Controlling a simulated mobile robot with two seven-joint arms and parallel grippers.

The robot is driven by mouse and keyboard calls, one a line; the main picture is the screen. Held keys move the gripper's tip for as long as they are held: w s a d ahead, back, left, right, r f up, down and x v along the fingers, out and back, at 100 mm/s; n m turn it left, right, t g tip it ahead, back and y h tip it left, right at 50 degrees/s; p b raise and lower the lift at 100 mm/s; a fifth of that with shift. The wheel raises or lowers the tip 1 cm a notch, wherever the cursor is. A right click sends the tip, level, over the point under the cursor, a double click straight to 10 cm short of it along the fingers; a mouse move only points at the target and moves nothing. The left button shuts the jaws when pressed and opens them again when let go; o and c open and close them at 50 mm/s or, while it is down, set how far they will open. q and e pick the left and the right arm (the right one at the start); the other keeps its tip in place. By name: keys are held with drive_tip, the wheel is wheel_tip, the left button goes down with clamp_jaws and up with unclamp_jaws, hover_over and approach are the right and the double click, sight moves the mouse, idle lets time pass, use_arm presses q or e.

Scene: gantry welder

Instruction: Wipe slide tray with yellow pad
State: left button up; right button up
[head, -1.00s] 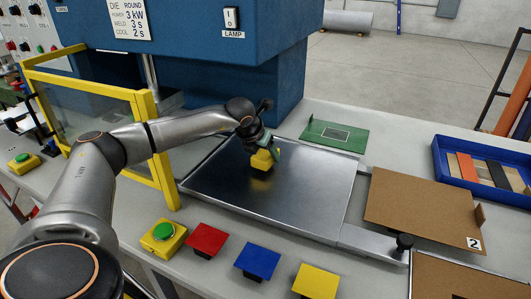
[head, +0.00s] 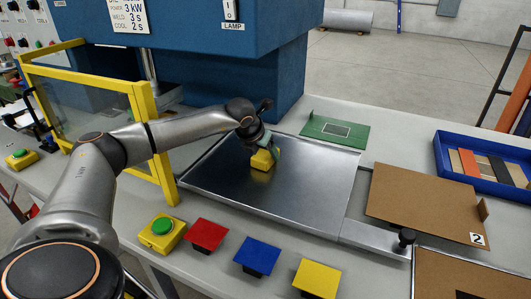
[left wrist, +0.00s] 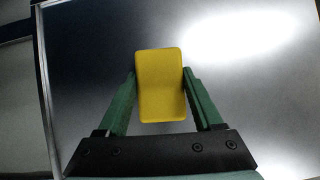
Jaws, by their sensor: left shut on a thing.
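The slide tray (head: 310,198) is a flat, shiny metal plate with a thin rim on the bench. My left gripper (head: 267,151) is over the tray's back part, shut on the yellow pad (head: 261,160). In the left wrist view the pad (left wrist: 160,85) sits between the two green fingers, with the metal tray (left wrist: 90,50) around it. The pad is at or just above the tray surface; I cannot tell if it touches. My right gripper is not in view.
A green plate (head: 335,132) lies behind the tray. A brown board (head: 425,205) and a blue bin (head: 455,175) of strips are at right. Red (head: 208,234), blue (head: 257,257) and yellow (head: 317,278) plates line the front. A yellow-framed guard (head: 155,140) stands left.

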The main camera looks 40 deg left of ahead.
sight(259, 160)
use_arm(q)
drive_tip(key=shift+s+d+b, duration=0.3)
drive_tip(key=shift+s, duration=0.65)
drive_tip(key=shift+s+d+b, duration=0.3)
drive_tip(key=shift+s, duration=0.65)
drive_tip(key=shift+f+b, duration=0.25)
drive_tip(key=shift+b, duration=0.2)
drive_tip(key=shift+w+r, duration=0.1)
drive_tip(key=shift+w+a, duration=0.3)
drive_tip(key=shift+w, duration=0.6)
drive_tip(key=shift+w+a, duration=0.25)
drive_tip(key=shift+w, duration=0.6)
drive_tip(key=shift+r+p, duration=0.6)
drive_tip(key=shift+p, duration=0.05)
drive_tip(key=shift+r+p, duration=1.45)
drive_tip(key=shift+r, duration=1)
